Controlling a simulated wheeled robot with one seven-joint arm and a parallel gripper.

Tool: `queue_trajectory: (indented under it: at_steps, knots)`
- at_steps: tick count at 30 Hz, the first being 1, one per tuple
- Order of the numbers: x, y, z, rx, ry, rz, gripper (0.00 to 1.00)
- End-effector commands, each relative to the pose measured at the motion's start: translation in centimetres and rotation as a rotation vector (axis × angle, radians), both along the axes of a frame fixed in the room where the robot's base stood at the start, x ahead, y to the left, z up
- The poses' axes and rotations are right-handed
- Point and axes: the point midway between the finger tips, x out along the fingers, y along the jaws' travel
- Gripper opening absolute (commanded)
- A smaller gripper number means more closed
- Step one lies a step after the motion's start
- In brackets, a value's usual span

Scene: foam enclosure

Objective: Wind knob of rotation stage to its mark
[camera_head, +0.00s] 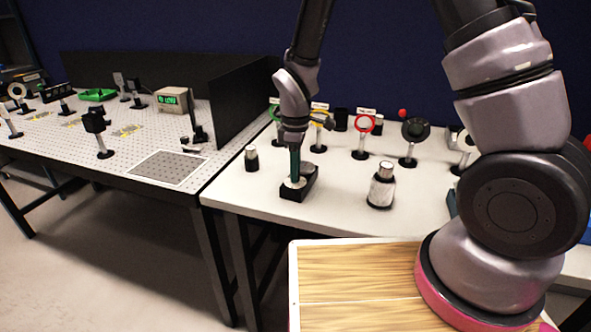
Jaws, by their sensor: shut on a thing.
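The rotation stage (308,187) is a small black block with a pale round top, on the white table near its front left edge. My gripper (295,178) points straight down over it, with dark green fingers reaching its top. It is shut on the knob on the stage's top. The knob is mostly hidden between the fingers. The mark and the knob's angle are too small to tell.
A silver-topped cylinder (381,186) stands right of the stage, and a smaller one (251,158) behind left. A red ring mount (364,124) and a dark round mount (415,129) stand further back. A perforated optical table (60,145) with a black panel (240,95) is at left.

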Motion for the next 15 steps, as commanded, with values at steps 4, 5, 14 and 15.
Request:
queue_trajectory:
  at_steps: [4,5,14,15]
  knots:
    - [0.03,-0.01,0.02,0.000,0.000,-0.021,0.00]
    - [0.03,-0.01,0.02,0.000,0.000,-0.030,0.00]
    - [0.01,0.00,0.02,0.000,0.000,-0.207,0.00]
    - [0.00,0.00,0.02,0.000,0.000,-0.242,0.00]
